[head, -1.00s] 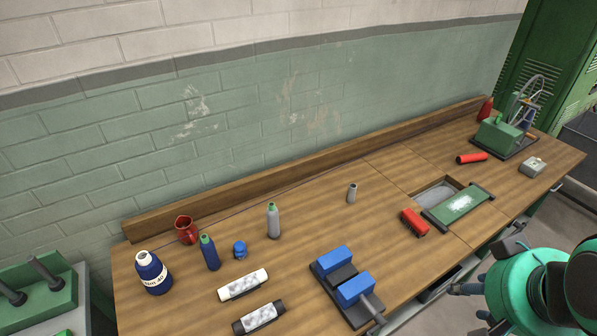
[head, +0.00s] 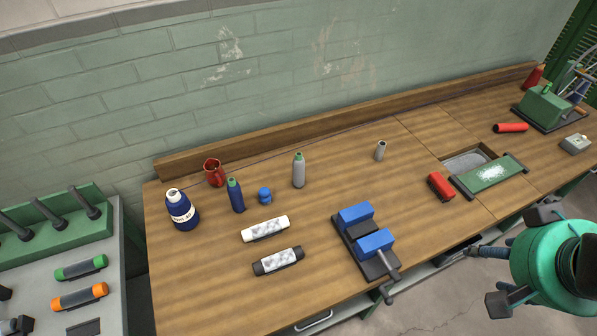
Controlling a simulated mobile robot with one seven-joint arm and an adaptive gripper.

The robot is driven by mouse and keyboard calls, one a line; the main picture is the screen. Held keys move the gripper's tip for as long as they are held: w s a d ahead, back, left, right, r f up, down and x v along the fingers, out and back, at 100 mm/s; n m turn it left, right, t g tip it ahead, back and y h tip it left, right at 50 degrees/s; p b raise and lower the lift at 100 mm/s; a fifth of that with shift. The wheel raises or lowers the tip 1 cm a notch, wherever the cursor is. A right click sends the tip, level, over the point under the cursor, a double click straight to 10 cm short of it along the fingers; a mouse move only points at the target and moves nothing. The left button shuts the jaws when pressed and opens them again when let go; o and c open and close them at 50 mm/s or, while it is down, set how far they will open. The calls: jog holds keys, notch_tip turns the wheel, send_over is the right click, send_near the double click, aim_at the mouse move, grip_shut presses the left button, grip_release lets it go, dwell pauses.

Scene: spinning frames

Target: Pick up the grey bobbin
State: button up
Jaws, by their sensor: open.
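A small grey upright cylinder (head: 380,150), which looks like the grey bobbin, stands alone on the wooden bench (head: 320,205), towards the back and right of the middle. It has a dark opening on top, and nothing touches it. My teal arm is at the lower right, off the front edge of the bench. My gripper (head: 510,262) is partly hidden by the arm; its dark fingers are spread and empty. It is well apart from the grey cylinder, to its lower right and nearer the camera.
A grey bottle (head: 299,171) with a green top stands left of the cylinder. A blue vise (head: 365,238) is in front. A red block (head: 440,186) and a green plate (head: 490,175) over a recess lie to the right. The bench around the cylinder is clear.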

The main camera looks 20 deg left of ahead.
jog(key=shift+r, duration=0.1)
jog(key=w+a+r+m+g+p, duration=0.1)
jog(key=w+a+r+p, duration=0.1)
jog(key=w+a, duration=0.35)
jog(key=w+a+r+m+g+p, duration=0.1)
jog(key=w+a+r, duration=0.1)
jog(key=w, duration=0.7)
jog(key=m+g+p, duration=0.3)
jog(key=m+p, duration=0.1)
jog(key=p, duration=0.2)
send_over(298, 154)
jog(key=d, duration=1.3)
notch_tip(298, 154, down, 14)
jog(key=shift+m+g, duration=0.3)
jog(key=shift+m, duration=0.2)
jog(key=a+f+p, duration=0.2)
jog(key=a+f, duration=1)
jog(key=shift+a+f+p, duration=0.3)
jog(key=shift+f+p, duration=0.05)
jog(key=shift+a+f, duration=0.15)
jog(key=shift+f, duration=0.05)
